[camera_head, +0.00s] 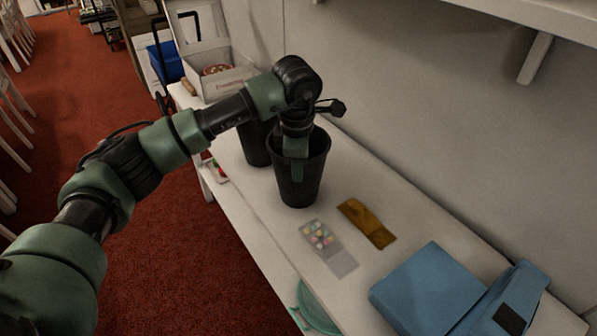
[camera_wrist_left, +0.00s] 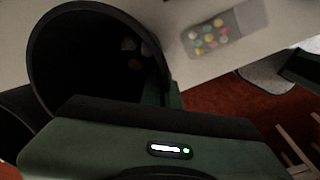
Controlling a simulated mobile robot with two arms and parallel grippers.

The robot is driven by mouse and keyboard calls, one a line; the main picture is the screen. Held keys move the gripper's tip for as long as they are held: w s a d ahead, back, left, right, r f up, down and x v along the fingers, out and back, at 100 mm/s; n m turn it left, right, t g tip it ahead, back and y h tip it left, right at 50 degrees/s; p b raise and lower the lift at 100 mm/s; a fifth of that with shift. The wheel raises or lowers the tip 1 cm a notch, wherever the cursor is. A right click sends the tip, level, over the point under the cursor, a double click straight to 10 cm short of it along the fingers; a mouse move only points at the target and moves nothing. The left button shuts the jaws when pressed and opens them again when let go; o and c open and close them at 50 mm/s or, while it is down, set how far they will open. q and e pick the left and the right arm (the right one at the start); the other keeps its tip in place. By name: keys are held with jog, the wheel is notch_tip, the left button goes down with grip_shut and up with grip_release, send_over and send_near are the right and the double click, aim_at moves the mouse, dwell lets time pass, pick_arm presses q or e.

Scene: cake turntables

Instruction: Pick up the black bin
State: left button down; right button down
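A black bin (camera_head: 299,190) stands upright on the white table. A second black bin (camera_head: 254,148) stands just behind it to the left, partly covered by my left arm. My left gripper (camera_head: 297,168) points down at the rim of the front bin, with a green finger over the near wall. In the left wrist view the bin's open mouth (camera_wrist_left: 88,50) is close, and a green finger (camera_wrist_left: 163,90) lies along its rim. The rest of the fingers is hidden, so I cannot tell whether they are closed on the wall. My right gripper is not in view.
On the white table (camera_head: 270,220) in front of the bin lie a packet of coloured sweets (camera_head: 320,236) and a brown packet (camera_head: 368,222). A blue case (camera_head: 430,290) is nearer. A white box (camera_head: 212,80) stands at the far end. A wall runs along the right.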

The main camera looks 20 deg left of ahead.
pick_arm(q)
notch_tip(320, 180, up, 10)
jog(key=shift+r+b, duration=0.1)
jog(key=shift+b, duration=0.55)
dwell(1.8)
